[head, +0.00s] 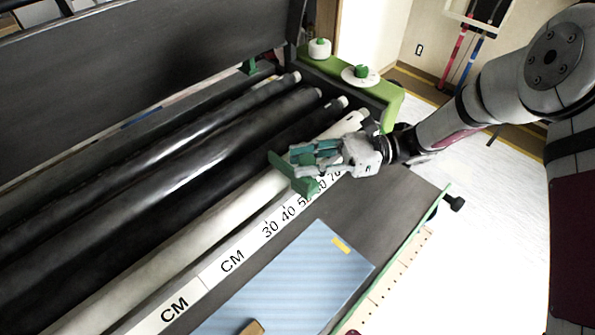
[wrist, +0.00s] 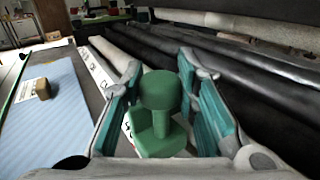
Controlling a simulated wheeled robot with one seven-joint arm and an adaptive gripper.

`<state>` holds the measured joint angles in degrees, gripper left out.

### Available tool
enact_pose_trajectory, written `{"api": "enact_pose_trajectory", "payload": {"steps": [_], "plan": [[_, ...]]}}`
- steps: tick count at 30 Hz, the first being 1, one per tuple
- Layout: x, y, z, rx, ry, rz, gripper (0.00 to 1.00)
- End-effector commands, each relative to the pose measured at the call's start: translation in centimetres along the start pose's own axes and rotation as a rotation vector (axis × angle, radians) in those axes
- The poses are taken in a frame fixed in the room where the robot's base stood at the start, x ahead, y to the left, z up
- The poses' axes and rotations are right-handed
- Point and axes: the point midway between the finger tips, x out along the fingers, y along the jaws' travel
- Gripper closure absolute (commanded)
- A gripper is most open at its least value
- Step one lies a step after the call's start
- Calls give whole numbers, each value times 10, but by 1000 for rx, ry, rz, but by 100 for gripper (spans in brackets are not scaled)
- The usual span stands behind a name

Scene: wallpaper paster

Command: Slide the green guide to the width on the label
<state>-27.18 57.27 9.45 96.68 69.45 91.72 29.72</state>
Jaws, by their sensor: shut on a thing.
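The green guide (head: 281,168) sits across the white CM scale (head: 232,262) beside the pale roller. It covers part of the scale near the 50 and the marks after it, so its exact reading cannot be told. My gripper (head: 312,158) is at the guide, shut on its green knob. In the wrist view, the knob (wrist: 160,92) stands upright between the teal finger pads of my gripper (wrist: 163,105).
Dark rollers (head: 180,150) run behind the scale. A green end bracket (head: 385,92) with white discs stands at the far end. A brown block (head: 252,327) rests on the sheet. A green-edged ruler (head: 395,262) borders the front.

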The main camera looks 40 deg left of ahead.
Motion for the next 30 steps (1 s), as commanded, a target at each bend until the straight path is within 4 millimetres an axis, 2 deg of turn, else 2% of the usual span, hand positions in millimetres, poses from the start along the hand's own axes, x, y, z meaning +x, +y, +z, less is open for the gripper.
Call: {"api": "enact_pose_trajectory", "payload": {"steps": [3, 12, 13, 15, 25, 30], "plan": [[-8, -5, -1, -1, 1, -4, 100], [-8, -5, 1, 1, 2, -2, 100], [-8, -5, 1, 1, 2, -2, 66], [-8, -5, 1, 0, 2, -2, 51], [-9, -4, 0, 0, 2, -1, 51], [-25, -5, 0, -1, 1, -5, 51]]}}
